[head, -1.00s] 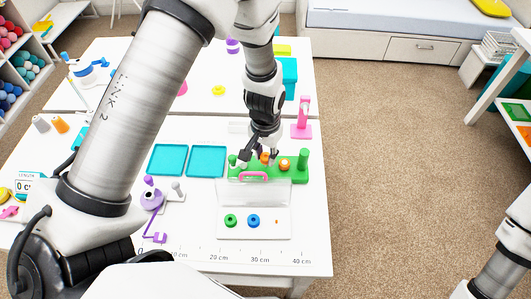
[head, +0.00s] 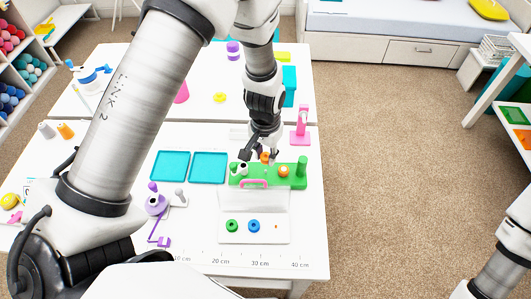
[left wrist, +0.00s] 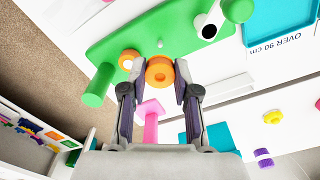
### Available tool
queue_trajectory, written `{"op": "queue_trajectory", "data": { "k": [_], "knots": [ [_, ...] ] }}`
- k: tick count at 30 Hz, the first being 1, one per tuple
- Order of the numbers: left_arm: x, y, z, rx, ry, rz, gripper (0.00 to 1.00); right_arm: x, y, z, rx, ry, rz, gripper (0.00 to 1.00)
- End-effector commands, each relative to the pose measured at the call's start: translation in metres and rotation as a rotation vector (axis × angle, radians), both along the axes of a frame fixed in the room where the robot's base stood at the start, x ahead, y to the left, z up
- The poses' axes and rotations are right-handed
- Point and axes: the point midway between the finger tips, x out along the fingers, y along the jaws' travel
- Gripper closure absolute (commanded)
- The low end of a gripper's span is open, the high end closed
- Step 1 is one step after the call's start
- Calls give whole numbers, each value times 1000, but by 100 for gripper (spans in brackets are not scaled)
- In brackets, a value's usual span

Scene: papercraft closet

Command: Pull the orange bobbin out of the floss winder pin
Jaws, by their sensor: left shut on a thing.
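The orange bobbin (left wrist: 160,72) is a ring with a dark hole, held between the fingers of my left gripper (left wrist: 158,66) in the left wrist view. It appears clear of the small pale pin (left wrist: 160,43) on the green floss winder (left wrist: 112,45). In the head view the bobbin (head: 265,156) shows small at the fingertips of my left gripper (head: 262,154), above the back edge of the winder (head: 240,181). A second orange ring with a white centre (head: 284,171) sits on the winder. My right gripper is out of view.
Teal trays (head: 208,167) lie left. A pink stand (head: 301,130) is behind right. The table's right edge is close.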

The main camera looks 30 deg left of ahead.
Motion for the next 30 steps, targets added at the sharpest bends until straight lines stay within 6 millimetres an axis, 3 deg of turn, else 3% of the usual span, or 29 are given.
{"op": "queue_trajectory", "data": {
  "k": [6,17,26,30],
  "knots": [
    [0,0,25,0,0,0,100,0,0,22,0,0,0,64],
    [0,0,26,0,0,0,100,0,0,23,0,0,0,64],
    [0,0,54,0,0,0,100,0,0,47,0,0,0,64],
    [0,0,56,0,0,0,100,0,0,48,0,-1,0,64]
  ]
}}
